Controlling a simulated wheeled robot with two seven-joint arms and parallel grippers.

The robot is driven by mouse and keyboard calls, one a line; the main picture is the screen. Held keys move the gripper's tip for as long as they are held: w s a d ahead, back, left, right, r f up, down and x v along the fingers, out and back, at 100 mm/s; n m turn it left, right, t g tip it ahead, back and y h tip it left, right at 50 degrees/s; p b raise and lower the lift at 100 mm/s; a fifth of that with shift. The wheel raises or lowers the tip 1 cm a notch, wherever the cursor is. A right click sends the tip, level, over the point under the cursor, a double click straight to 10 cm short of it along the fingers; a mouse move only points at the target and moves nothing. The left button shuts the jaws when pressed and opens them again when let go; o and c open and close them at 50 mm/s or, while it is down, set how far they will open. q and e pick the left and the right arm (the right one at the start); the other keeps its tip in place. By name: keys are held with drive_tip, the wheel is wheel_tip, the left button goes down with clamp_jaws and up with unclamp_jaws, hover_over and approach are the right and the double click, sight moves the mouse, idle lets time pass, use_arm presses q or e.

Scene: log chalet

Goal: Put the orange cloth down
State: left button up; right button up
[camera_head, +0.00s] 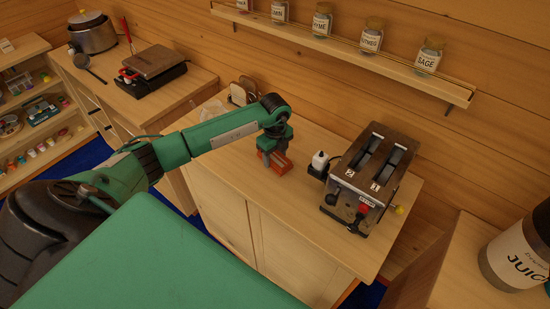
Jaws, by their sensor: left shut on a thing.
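The orange cloth (281,163) is a small folded orange piece at the middle of the view. My left gripper (272,158) is shut on it, with the fingers pointing down. The cloth is over the wooden counter (237,165), to the left of the toaster. I cannot tell whether the cloth touches the counter top. My right gripper is not in view.
A dark toaster (371,180) and a small white-topped bottle (319,161) stand right of the cloth. Bread slices (243,91) stand behind my arm. A spice shelf (340,50) runs along the wall. The counter's front left is clear.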

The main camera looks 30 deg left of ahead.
use_arm(q)
wheel_tip(320, 180, down, 2)
drive_tip(key=shift+p, duration=0.45)
drive_tip(key=shift+f, duration=0.3)
drive_tip(key=shift+f, duration=0.2)
drive_tip(key=o, duration=0.9)
